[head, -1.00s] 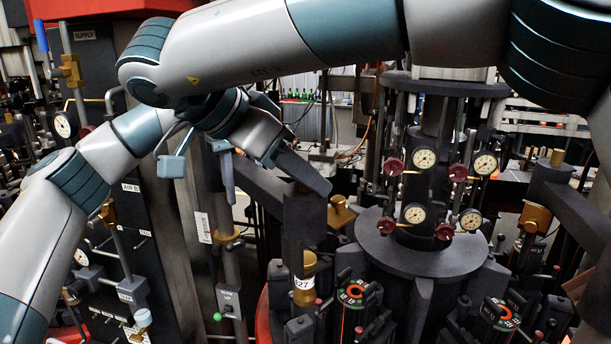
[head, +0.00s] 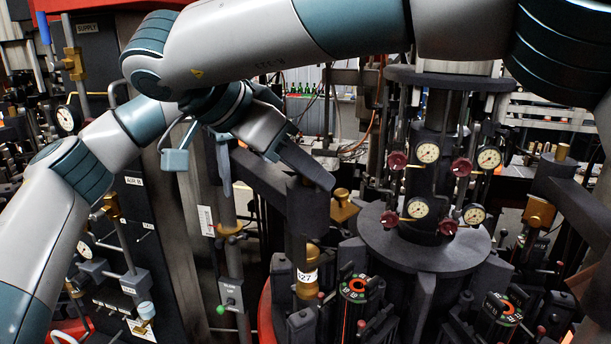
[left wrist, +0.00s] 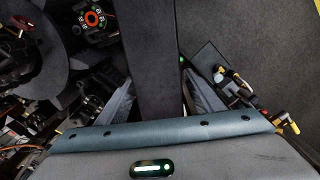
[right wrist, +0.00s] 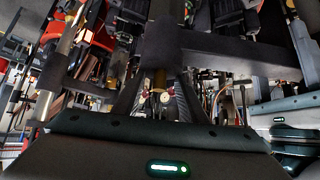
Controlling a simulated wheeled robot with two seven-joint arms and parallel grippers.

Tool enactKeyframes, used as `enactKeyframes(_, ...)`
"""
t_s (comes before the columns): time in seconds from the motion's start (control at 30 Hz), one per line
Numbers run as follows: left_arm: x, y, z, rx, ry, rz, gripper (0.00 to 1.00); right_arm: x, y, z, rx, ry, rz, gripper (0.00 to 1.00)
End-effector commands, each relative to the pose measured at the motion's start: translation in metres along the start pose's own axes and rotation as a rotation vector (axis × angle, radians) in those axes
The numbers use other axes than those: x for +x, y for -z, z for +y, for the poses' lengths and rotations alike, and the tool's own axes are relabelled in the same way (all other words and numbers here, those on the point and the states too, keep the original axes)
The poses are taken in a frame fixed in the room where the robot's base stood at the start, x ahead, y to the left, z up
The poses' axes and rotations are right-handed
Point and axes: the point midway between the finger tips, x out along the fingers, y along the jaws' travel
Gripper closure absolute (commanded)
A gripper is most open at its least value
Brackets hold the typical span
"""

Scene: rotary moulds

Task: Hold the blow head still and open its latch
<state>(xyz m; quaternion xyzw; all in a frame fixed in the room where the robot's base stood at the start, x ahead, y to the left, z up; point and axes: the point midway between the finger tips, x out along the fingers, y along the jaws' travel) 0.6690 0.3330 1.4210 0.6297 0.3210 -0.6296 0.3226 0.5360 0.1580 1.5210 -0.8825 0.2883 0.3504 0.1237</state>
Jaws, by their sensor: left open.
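The blow head appears to be the dark block (head: 302,225) above a brass cylinder marked 27 (head: 307,277). A dark beam (head: 258,178) joins it from the left. In the left wrist view a dark beam (left wrist: 158,50) runs between my left gripper's (head: 201,175) parted fingers. My right gripper (head: 316,180) has a dark finger at the block's top. In the right wrist view its fingers stand apart around the lower end of a dark block (right wrist: 163,45); whether they press on it is unclear. I cannot pick out the latch.
A column with several gauges and dark red knobs (head: 428,153) stands on a round plate (head: 425,243) to the right. Orange-ringed dials (head: 353,288) sit below. My right arm crosses the top of the head view. Grey floor (left wrist: 265,40) shows beside the beam.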

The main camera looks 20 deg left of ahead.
Motion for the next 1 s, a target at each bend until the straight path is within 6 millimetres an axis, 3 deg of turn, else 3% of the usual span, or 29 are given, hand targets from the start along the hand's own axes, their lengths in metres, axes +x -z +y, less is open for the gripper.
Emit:
enactKeyframes(0.27, -0.025, 0.0, 0.0, 0.0, -0.002, 0.003, 0.39, 0.006, -0.006, 0.0, 0.0, 0.0, 0.0, 0.62)
enactKeyframes(0.8, -0.095, 0.0, 0.001, -0.002, -0.004, 0.003, 0.39, 0.013, -0.014, 0.0, 0.0, 0.0, 0.0, 0.62)
enactKeyframes(1.0, -0.11, 0.0, 0.001, 0.0, -0.001, 0.001, 0.39, 0.013, -0.014, 0.0, 0.0, 0.0, 0.0, 0.62)
